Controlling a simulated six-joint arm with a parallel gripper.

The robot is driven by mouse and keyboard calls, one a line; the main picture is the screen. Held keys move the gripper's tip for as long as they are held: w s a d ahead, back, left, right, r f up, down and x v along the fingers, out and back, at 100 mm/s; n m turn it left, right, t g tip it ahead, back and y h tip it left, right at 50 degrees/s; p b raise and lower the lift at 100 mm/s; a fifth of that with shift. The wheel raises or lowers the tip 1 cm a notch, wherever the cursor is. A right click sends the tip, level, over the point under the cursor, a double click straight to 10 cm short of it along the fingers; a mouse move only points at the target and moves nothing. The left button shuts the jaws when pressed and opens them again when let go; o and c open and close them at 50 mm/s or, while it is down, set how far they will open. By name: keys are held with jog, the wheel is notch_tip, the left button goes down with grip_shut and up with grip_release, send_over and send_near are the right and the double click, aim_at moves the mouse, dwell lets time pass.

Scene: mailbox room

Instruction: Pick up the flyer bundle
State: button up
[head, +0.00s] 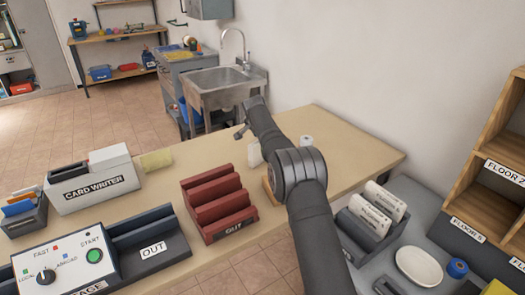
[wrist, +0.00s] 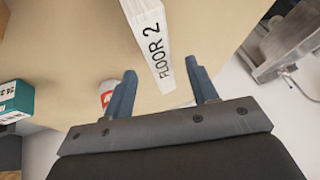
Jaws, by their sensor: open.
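My gripper (head: 240,131) reaches over the beige table, small and partly hidden by my arm in the head view. In the wrist view its two blue-grey fingers (wrist: 165,92) are apart. A white upright block labelled FLOOR 2 (wrist: 146,28) stands between and just beyond the fingertips; nothing is visibly clamped. It may be the white item (head: 254,156) below my gripper in the head view. I cannot tell whether it is the flyer bundle. Two white labelled bundles (head: 384,199) stand in a dark rack at right; their print is too small to read.
A wooden shelf (head: 497,185) and white dish (head: 417,266) are at right. A teal box (wrist: 14,101) shows in the wrist view.

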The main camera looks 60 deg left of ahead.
jog(key=shift+x, duration=0.75)
jog(key=shift+f, duration=0.25)
grip_shut()
